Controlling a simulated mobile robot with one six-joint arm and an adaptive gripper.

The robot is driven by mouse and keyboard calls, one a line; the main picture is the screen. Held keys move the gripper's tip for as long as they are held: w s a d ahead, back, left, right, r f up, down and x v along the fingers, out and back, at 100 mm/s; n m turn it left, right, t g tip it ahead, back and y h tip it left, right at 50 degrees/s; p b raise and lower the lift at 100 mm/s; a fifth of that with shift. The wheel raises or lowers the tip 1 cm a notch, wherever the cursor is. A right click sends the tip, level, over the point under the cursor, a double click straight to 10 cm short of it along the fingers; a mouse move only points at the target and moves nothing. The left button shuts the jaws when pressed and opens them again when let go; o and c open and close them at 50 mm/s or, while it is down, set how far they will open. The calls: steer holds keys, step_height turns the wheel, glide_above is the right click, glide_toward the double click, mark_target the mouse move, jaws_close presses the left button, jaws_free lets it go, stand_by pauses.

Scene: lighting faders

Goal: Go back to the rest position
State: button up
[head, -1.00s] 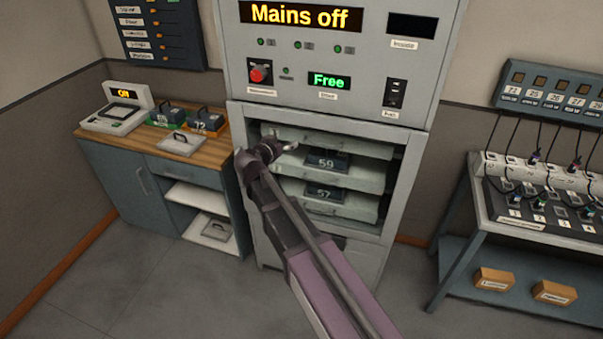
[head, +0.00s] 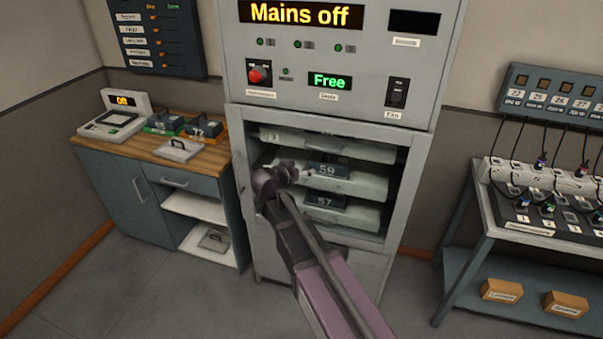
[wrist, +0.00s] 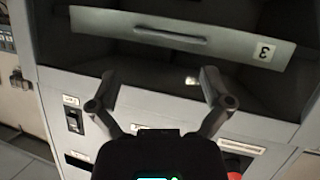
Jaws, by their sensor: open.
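My gripper (head: 305,174) is in front of the open bay of the grey cabinet (head: 240,200), near the drawer marked 59 (head: 328,170). In the wrist view my gripper (wrist: 162,90) has its two fingers spread apart with nothing between them. A pale drawer front marked 3 (wrist: 185,38) lies beyond the fingers and appears apart from them. In the head view my arm hides part of the bay's lower left. The drawer marked 57 (head: 326,202) sits below the 59 drawer.
The cabinet display (head: 298,14) reads "Mains off" and a green one (head: 329,81) reads "Free". A wooden-topped counter (head: 160,150) stands at left. A table with cabled faders (head: 530,205) stands at right. Floor (head: 180,290) is clear in front of the counter.

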steer(key=shift+d, duration=0.1)
steer(key=s+d+f+g+y, duration=0.1)
steer(key=s+d+f+g, duration=0.55)
steer(key=s+d, duration=0.4)
steer(key=s+d+f+n+g+y, duration=0.1)
steer(key=s+f+n+g+y, duration=0.1)
steer(key=s, duration=0.4)
steer(key=s+d+f+n+g+y, duration=0.2)
steer(key=s+y, duration=0.2)
steer(key=s, duration=0.3)
steer(key=shift+d+f+y, duration=0.3)
steer(key=shift+f, duration=0.1)
steer(key=shift+g, duration=0.25)
